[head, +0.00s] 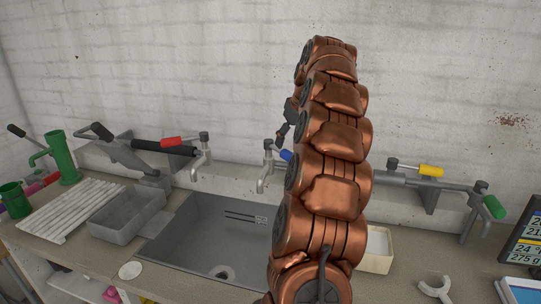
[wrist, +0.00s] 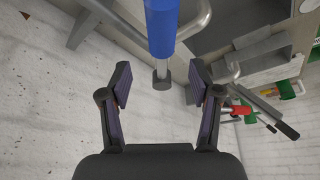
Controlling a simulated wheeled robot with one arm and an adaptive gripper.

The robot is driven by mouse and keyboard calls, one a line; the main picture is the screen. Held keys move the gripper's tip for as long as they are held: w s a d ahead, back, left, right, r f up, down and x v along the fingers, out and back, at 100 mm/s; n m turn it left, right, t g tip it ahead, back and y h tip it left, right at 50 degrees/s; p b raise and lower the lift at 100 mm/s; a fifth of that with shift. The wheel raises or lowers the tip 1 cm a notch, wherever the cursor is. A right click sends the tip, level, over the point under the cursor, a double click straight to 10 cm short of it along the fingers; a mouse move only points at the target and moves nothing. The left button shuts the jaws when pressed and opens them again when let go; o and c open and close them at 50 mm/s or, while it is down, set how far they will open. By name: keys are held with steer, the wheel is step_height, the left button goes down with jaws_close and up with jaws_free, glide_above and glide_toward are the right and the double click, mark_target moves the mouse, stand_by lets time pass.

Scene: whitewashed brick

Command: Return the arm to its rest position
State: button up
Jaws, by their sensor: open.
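My copper-coloured arm (head: 330,185) rises in front of the wall, above the sink counter. My gripper (wrist: 160,88) is open in the wrist view, with nothing held between its fingers. In the head view my gripper (head: 281,134) is mostly hidden behind the arm; only a dark part shows at its left. A blue tap handle (wrist: 161,25) reaches toward the gap between the fingertips in the wrist view. Its grey end looks near the fingers, but I cannot tell the distance. The blue handle (head: 286,155) is partly covered by my arm in the head view.
A grey sink (head: 205,235) is set in the counter. Taps with a red handle (head: 171,141), a yellow handle (head: 431,170) and a green handle (head: 494,206) line the wall. A grey tub (head: 127,212), a cream box (head: 378,250) and a screen (head: 525,240) stand around. The upper wall is clear.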

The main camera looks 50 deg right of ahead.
steer(key=shift+s+a, duration=0.2)
steer(key=shift+s, duration=0.8)
steer(key=shift+s+a, duration=0.15)
steer(key=shift+s, duration=0.85)
steer(key=s+a+f+n+g+y, duration=0.1)
steer(key=a+f, duration=0.2)
steer(key=a, duration=1.2)
steer(key=a+f+n+g+y, duration=0.1)
steer(key=a+f+g, duration=0.1)
steer(key=a, duration=1.4)
steer(key=s+a+f+g, duration=0.1)
steer(key=s+a+f, duration=0.3)
steer(key=s, duration=0.3)
steer(key=s+a+f+g, duration=0.1)
steer(key=s+a+f, duration=0.3)
steer(key=s, duration=0.4)
steer(key=s+a+f+g+h, duration=0.1)
steer(key=s+a+f, duration=0.2)
steer(key=s+a, duration=0.2)
steer(key=s, duration=0.2)
steer(key=shift+s+a+f, duration=0.2)
steer(key=shift+s+f, duration=0.15)
steer(key=shift+f, duration=0.05)
